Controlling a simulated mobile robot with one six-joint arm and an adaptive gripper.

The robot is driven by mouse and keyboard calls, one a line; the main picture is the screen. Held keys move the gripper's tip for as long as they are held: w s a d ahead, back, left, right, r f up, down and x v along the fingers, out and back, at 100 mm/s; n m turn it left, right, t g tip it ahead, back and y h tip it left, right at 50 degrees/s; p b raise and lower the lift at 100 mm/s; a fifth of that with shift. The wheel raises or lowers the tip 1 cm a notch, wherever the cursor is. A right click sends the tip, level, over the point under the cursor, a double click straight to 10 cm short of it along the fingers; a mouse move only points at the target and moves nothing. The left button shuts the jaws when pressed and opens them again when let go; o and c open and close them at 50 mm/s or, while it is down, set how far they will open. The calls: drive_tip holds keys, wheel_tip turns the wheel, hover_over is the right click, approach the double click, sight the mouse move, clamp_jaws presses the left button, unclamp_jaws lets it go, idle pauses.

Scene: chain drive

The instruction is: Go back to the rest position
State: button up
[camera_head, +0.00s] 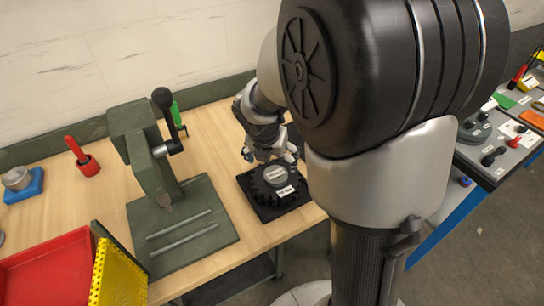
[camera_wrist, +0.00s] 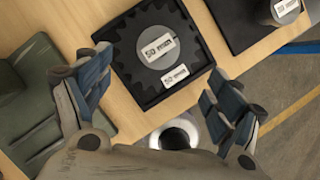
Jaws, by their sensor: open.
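My gripper (camera_head: 268,158) hangs over the wooden workbench, above a square black tray (camera_head: 262,214). Its fingers are spread wide and nothing is between them in the wrist view (camera_wrist: 155,75). The tray also shows in the wrist view (camera_wrist: 124,70), just beyond the fingertips. In it lies a dark toothed wheel (camera_wrist: 184,32) with a round grey, labelled centre (camera_wrist: 154,57). The gripper appears apart from the wheel; the exact height above it is hard to tell. My upper arm hides part of the bench behind and right of the gripper in the head view.
A green press (camera_head: 150,165) with a raised lever stands left of the tray. A red bin (camera_head: 45,270), a yellow perforated panel (camera_head: 118,275) and a red holder (camera_head: 88,165) are farther left. A second dark tray (camera_wrist: 236,35) lies nearby. Another bench (camera_head: 490,170) stands right.

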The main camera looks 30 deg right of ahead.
drive_tip(key=shift+s+a+r, duration=0.1)
drive_tip(key=shift+r, duration=0.2)
drive_tip(key=s+a+r+m+y, duration=0.1)
drive_tip(key=s+a+r+m, duration=0.2)
drive_tip(key=s+m, duration=0.4)
drive_tip(key=s+a+r+m+y, duration=0.1)
drive_tip(key=s+a+r+m, duration=0.3)
drive_tip(key=s+m, duration=0.4)
drive_tip(key=s+a+r+m+t+y, duration=0.1)
drive_tip(key=s+a+r+m, duration=0.3)
drive_tip(key=s+m, duration=0.3)
drive_tip(key=r+m, duration=0.1)
drive_tip(key=m, duration=0.4)
drive_tip(key=shift+s, duration=0.15)
